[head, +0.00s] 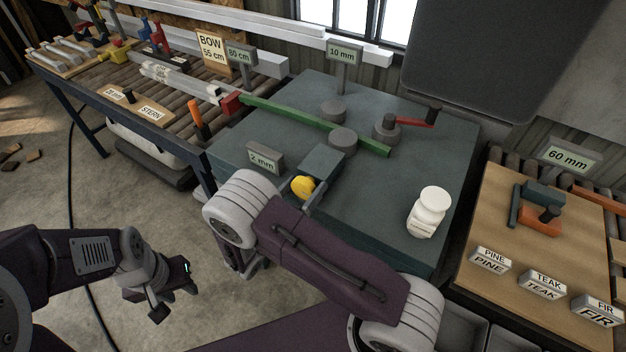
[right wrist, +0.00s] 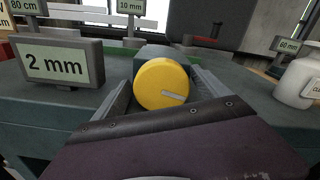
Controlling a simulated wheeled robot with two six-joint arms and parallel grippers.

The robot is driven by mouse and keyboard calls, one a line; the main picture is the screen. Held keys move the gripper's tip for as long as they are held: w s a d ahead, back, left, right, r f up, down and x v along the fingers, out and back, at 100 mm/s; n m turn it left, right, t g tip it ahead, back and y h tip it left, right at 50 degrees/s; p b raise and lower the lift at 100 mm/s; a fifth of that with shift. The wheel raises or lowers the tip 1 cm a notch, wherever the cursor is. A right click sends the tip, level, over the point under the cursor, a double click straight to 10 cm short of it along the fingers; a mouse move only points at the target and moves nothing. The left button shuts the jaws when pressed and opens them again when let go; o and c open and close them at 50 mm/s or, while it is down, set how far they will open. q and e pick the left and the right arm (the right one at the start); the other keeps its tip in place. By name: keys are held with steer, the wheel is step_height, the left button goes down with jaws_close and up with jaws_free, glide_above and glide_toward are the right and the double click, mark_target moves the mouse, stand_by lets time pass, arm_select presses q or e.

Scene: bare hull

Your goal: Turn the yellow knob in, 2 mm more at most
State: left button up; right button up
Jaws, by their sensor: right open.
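The yellow knob (head: 302,187) sits on the front of a dark block (head: 321,160) on the green bench. In the right wrist view the knob (right wrist: 162,84) faces me, with a pale mark on its face pointing right. My right gripper (right wrist: 166,88) is open, with one finger on each side of the knob; a narrow gap shows on the right, and contact on the left is unclear. In the head view my right arm hides most of this gripper. A display reading 2 mm (head: 264,158) stands left of the knob. My left gripper (head: 172,300) is open and empty over the floor.
A green strip (head: 310,124) lies between grey rollers on the bench (head: 440,150). A red-handled crank (head: 414,122) and a 10 mm display (head: 344,53) stand behind. A white bottle (head: 428,212) stands to the right. An orange-handled tool (head: 195,118) is at the left.

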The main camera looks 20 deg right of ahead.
steer(key=shift+s+a+r, duration=0.2)
steer(key=shift+s+a, duration=0.05)
steer(key=shift+s+a+r, duration=0.1)
steer(key=shift+c, duration=1.3)
steer(key=c, duration=1.1)
arm_select(q)
steer(key=shift+s+a, duration=0.3)
arm_select(e)
steer(key=shift+m, duration=0.3)
steer(key=shift+m+b, duration=0.45)
steer(key=shift+m, duration=0.75)
arm_select(q)
steer(key=shift+f+b, duration=0.6)
steer(key=shift+f, duration=0.45)
arm_select(e)
steer(key=shift+m, duration=1.9)
